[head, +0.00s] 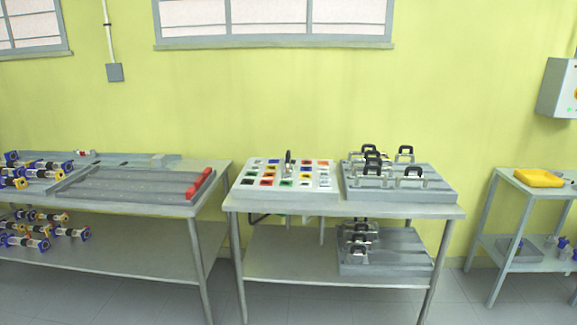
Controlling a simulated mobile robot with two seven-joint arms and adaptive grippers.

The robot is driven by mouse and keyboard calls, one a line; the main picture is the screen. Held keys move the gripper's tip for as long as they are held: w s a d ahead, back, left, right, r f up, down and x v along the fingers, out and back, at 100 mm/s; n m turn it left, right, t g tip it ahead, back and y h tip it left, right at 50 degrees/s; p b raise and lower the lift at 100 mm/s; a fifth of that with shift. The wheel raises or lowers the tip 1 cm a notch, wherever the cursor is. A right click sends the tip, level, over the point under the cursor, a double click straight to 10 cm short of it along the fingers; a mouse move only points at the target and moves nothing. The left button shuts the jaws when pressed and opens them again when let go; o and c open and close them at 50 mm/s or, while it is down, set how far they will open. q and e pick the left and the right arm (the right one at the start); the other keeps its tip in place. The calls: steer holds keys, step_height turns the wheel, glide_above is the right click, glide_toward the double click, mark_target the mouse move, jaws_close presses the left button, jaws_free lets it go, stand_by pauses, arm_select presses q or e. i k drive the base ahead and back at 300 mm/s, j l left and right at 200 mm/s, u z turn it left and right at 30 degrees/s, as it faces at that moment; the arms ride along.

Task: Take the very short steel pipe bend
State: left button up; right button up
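Several steel pieces with dark, arched tops, which look like pipe bends, stand on a grey tray (432,192) at the right of the middle table. One piece (411,173) stands apart at the front right, another (405,154) behind it. The others, such as this one (370,166), cluster and overlap at the left. More similar pieces (359,240) stand on a grey tray (400,263) on the lower shelf. I cannot tell at this distance which is the very short bend. Neither of my grippers is in view.
A white board with coloured squares (285,184) and a small upright grey object (288,158) lies on the middle table (350,212). The left table (215,178) holds blue-yellow-ended fittings (17,183) and red pieces (200,184). A yellow tray (539,178) is on the right-hand rack. Floor shows in front.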

mark_target(287, 167)
steer(key=i+l, duration=0.15)
steer(key=i, duration=0.35)
steer(key=i+l, duration=0.15)
steer(key=i, duration=0.35)
steer(key=i+u, duration=0.05)
